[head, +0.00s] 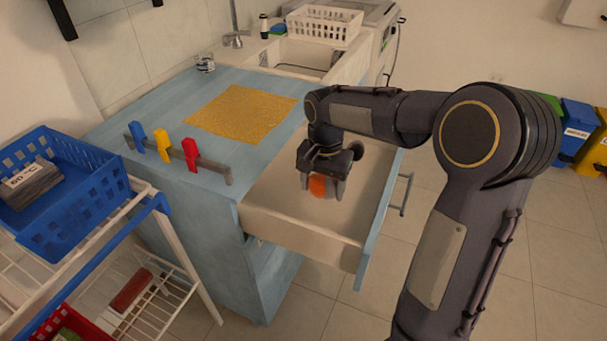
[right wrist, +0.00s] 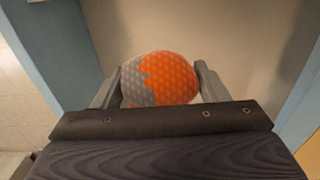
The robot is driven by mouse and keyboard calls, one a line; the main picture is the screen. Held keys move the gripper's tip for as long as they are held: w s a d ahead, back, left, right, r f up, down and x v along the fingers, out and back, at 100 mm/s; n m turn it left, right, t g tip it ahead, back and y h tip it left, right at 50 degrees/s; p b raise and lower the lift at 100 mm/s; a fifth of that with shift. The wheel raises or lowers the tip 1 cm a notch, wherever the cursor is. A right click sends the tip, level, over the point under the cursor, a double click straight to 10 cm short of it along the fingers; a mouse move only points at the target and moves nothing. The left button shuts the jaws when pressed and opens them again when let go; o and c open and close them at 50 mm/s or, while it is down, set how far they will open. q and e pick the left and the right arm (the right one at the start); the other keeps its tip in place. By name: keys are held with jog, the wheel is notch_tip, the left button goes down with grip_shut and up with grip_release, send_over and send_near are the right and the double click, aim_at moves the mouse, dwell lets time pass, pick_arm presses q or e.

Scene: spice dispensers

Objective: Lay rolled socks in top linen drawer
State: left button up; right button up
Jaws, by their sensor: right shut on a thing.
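The rolled socks (head: 321,187), a round orange and grey ball, are held in my right gripper (head: 326,188). In the right wrist view the rolled socks (right wrist: 160,79) sit between the two fingers, which touch them on both sides. The top linen drawer (head: 290,218) is pulled open from the blue cabinet. My right gripper is over the open drawer, pointing down; the exact height above its floor is hard to tell. The visible part of the drawer floor is bare. My left gripper is not in view.
The blue cabinet top (head: 140,113) holds a yellow mat (head: 240,113) and a rail with blue, yellow and red clips (head: 190,153). A white rack with a blue basket (head: 100,185) stands at left. A white basket (head: 325,25) is by the sink. Bins (head: 575,125) stand far right.

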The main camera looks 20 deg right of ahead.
jog(key=shift+f, duration=0.75)
jog(key=b, duration=0.2)
send_over(320, 225)
notch_tip(320, 225, down, 5)
jog(key=shift+r, duration=0.15)
notch_tip(320, 225, down, 6)
jog(key=shift+r, duration=0.1)
jog(key=shift+b, duration=0.3)
jog(key=o, duration=1)
